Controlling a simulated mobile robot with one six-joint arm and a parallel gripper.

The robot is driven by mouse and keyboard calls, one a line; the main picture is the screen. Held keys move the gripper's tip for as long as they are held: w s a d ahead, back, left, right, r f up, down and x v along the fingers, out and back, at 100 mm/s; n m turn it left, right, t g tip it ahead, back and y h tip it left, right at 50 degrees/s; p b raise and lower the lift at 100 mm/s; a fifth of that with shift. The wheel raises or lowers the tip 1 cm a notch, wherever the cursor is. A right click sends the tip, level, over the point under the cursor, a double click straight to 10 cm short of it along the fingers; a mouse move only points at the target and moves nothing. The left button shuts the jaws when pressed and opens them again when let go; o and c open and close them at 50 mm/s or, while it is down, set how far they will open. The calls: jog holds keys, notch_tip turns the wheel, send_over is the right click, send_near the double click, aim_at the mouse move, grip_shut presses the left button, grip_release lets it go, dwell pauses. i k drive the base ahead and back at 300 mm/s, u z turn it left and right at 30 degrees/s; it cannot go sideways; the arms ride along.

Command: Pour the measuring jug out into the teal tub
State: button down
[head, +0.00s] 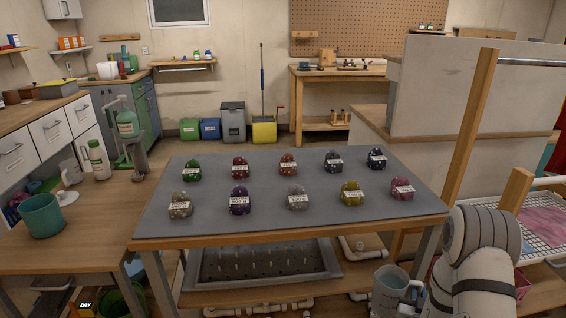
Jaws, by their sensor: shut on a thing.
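The teal tub (42,216) stands upright on the wooden counter at the left; its inside bottom is hidden. The measuring jug (391,293) is a grey-blue, see-through vessel at the bottom right of centre, cut off by the picture's lower edge. It looks about upright, with bluish contents below its rim. My gripper (420,296) is at the handle on the jug's right side and is shut on it; the fingers are small and partly hidden by my arm. The jug is far to the right of the tub, with the grey-topped table between them.
Several labelled, speckled stones (239,200) stand in two rows on the grey tabletop (320,178). A wooden post (470,140) and a wire rack (535,235) are on the right.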

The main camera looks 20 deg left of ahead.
aim_at(41, 214)
jog(key=z, duration=0.95)
jog(key=i, duration=0.15)
jog(key=u, duration=2.4)
